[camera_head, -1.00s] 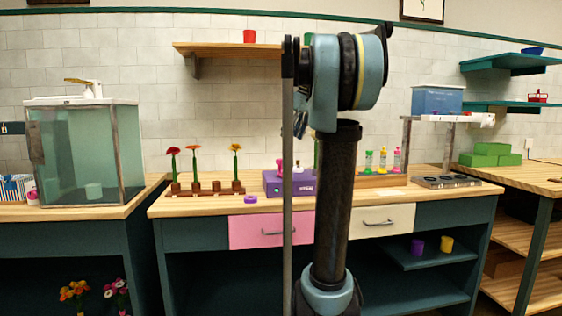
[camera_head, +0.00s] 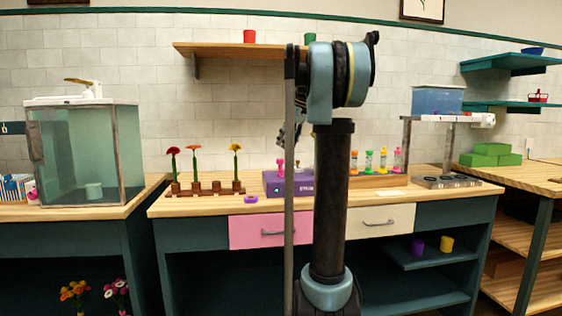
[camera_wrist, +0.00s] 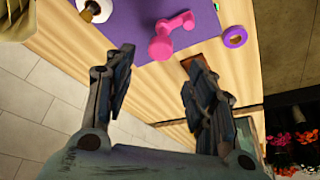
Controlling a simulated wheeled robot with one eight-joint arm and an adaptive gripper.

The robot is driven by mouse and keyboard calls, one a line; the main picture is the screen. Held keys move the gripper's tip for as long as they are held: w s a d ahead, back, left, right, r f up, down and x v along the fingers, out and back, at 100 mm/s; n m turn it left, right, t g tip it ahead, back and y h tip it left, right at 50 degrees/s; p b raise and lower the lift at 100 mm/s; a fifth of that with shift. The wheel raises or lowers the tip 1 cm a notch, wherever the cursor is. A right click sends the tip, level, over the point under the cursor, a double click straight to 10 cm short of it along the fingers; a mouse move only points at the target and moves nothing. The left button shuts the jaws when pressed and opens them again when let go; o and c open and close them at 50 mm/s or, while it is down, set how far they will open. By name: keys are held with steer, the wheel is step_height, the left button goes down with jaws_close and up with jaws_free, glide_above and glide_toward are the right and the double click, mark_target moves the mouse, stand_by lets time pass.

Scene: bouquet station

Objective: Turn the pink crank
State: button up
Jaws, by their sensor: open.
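The pink crank (camera_wrist: 171,36) stands on a purple box in the wrist view, its rounded knob toward the upper right. In the head view the pink crank (camera_head: 280,167) shows as a small upright shape on the purple box (camera_head: 272,186), left of my arm. My gripper (camera_wrist: 159,60) is open and empty, its two fingers spread. In the wrist view the crank is just beyond the fingertips, between their lines, and no contact shows. In the head view my arm hides part of the box, and the gripper is mostly hidden.
A purple ring (camera_wrist: 234,37) lies on the wooden top right of the crank. A white round piece (camera_wrist: 96,10) is at the upper left. A flower rack (camera_head: 205,190) stands left of the box. Bottles (camera_head: 383,161) stand to its right. Bare worktop lies in front.

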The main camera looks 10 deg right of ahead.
mark_target(281, 168)
steer(key=x, duration=0.8)
steer(key=shift+f, duration=0.15)
steer(key=c, duration=1)
